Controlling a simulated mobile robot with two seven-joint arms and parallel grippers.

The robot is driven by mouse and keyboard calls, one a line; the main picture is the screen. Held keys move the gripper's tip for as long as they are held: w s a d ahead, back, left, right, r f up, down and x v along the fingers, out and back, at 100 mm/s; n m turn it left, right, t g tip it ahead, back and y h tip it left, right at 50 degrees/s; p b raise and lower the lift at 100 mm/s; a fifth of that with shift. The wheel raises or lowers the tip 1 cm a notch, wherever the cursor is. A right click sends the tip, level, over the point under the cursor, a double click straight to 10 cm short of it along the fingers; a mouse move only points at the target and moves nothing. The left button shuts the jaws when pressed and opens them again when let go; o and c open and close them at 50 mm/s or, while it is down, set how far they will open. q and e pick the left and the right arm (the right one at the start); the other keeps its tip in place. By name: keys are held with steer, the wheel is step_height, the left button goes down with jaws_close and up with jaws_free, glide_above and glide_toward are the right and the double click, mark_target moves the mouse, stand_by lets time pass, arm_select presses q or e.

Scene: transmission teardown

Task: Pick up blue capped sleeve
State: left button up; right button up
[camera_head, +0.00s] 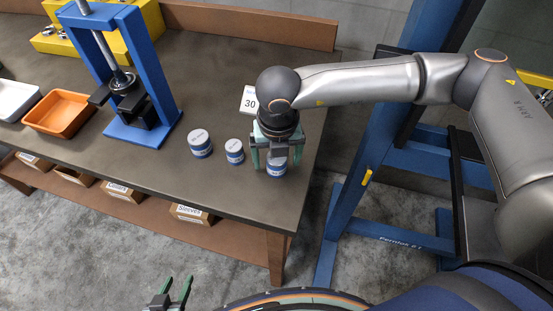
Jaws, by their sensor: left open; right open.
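Three short blue cylinders with pale caps stand upright near the table's front right corner: one blue capped sleeve (200,144) on the left, a smaller one (234,152) in the middle, and one (276,170) on the right. My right gripper (276,162) is open above the right one, with green fingers on either side of it. The gripper partly hides that sleeve's top, and I cannot tell whether the fingers touch it. My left gripper (172,292) is open and empty at the bottom of the view, away from the table.
A blue press (140,80) stands left of the sleeves on the dark table (220,85). An orange tray (60,114) and a white tray (14,100) lie further left. A card marked 30 (249,104) is behind my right gripper. A blue frame (362,200) stands beyond the table's right edge.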

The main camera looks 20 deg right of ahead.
jaws_close()
stand_by(0.7)
steer(key=shift+r, duration=0.1)
